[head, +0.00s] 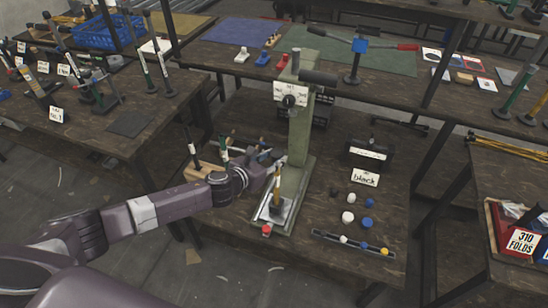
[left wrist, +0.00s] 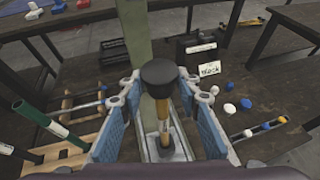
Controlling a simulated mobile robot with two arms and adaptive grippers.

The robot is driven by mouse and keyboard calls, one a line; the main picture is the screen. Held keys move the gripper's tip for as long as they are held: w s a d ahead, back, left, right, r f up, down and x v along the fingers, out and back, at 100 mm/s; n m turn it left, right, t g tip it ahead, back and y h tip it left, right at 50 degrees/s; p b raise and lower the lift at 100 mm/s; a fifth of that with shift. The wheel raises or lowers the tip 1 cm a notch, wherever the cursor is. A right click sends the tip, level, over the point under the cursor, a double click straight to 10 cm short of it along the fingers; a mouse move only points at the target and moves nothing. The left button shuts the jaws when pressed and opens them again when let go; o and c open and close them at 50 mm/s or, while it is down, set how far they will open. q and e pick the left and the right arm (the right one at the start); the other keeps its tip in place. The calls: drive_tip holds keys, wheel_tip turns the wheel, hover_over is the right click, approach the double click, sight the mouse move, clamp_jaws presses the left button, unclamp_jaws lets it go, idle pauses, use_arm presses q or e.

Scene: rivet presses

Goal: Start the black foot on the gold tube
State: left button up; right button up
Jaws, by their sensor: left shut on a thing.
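The gold tube (head: 277,192) stands upright on the metal base plate (head: 263,219) of the green press. It also shows in the left wrist view (left wrist: 163,106). The black foot (left wrist: 158,72) is between the fingertips of my left gripper (left wrist: 160,82), which is shut on it. In that view the foot lies in line with the tube's top and covers it; whether it is seated cannot be told. In the head view my left gripper (head: 276,167) is beside the press column, and the foot is hard to make out. My right gripper is not in view.
The green press column (head: 299,135) stands close behind. Right of it are a "black" card (head: 365,178), a dark box (head: 369,155), loose white (head: 348,217) and blue feet, and a narrow tray (head: 324,239). A wooden rack (head: 200,171) stands left.

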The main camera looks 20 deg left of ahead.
use_arm(q)
drive_tip(key=shift+s+f+b, duration=0.1)
drive_tip(key=shift+f+b, duration=0.45)
drive_tip(key=shift+f, duration=0.3)
drive_tip(key=o, duration=1)
drive_tip(key=v, duration=1.2)
